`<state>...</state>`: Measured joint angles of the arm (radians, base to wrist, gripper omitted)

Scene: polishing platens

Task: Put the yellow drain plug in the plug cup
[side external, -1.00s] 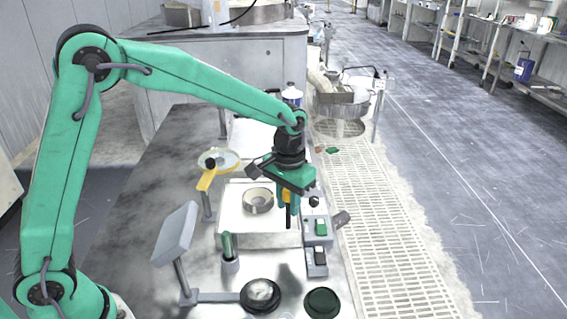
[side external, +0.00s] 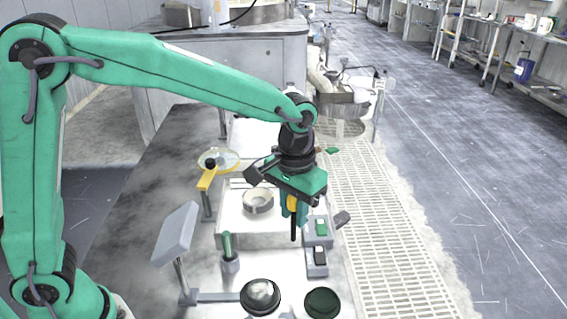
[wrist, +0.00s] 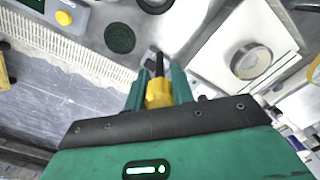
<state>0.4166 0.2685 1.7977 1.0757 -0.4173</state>
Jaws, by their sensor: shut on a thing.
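The yellow drain plug (side external: 292,203) has a yellow body and a black stem pointing down. My gripper (side external: 293,212) is shut on its yellow body, which also shows between the fingers in the wrist view (wrist: 158,93). The stem hangs over the right part of the pale tray, near the grey switch boxes; whether it touches anything is unclear. A round, open grey cup (side external: 258,200), seemingly the plug cup, sits on the tray to the left of my gripper. In the wrist view the cup (wrist: 251,60) is right of the plug, apart from it.
A green-handled peg (side external: 228,246) stands in a small grey holder. A shiny round platen (side external: 260,297) and a dark green one (side external: 322,303) lie at the front. Grey switch boxes (side external: 317,257) stand right of the tray. A tilted grey panel (side external: 176,233) stands left.

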